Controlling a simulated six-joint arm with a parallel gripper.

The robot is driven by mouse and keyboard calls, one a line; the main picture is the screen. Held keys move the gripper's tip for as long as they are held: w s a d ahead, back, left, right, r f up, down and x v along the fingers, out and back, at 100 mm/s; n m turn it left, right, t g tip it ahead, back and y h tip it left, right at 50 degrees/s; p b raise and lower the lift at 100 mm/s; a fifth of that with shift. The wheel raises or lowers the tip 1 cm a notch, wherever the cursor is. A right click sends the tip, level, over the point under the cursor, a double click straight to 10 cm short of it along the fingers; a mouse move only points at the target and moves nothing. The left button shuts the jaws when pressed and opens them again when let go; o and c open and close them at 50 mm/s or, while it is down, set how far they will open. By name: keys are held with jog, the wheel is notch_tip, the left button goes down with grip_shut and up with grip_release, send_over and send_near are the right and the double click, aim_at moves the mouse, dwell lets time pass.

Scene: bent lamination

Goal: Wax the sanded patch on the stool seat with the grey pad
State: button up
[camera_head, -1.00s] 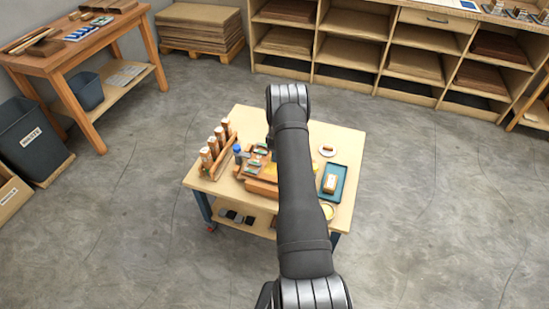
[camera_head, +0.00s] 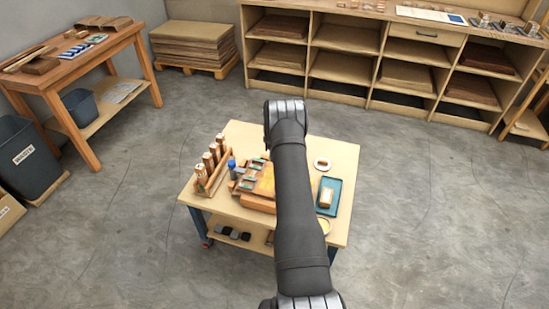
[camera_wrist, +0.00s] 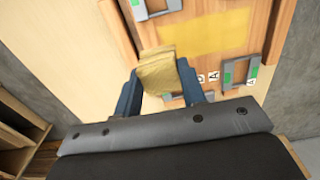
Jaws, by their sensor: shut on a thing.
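The stool seat (camera_head: 258,203) is an orange-brown wooden piece on the cart, partly hidden by my arm. It also shows in the wrist view (camera_wrist: 275,12), with a yellow patch (camera_wrist: 207,34) across it. My gripper (camera_wrist: 160,85) is shut on a tan-yellow pad (camera_wrist: 157,66); I see no grey on its visible face. The pad is at the near left edge of the patch in the wrist view. I cannot tell whether it touches the seat. In the head view my arm hides the gripper and the pad.
Grey clamps (camera_wrist: 240,74) with green marks sit at the seat's edges. Left of it are a rack of bottles (camera_head: 211,172) and a blue-capped bottle (camera_head: 232,165). Dark blocks (camera_head: 234,234) lie on the lower shelf.

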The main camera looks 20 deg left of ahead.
jog(key=shift+r, duration=1.4)
jog(key=shift+s, duration=0.1)
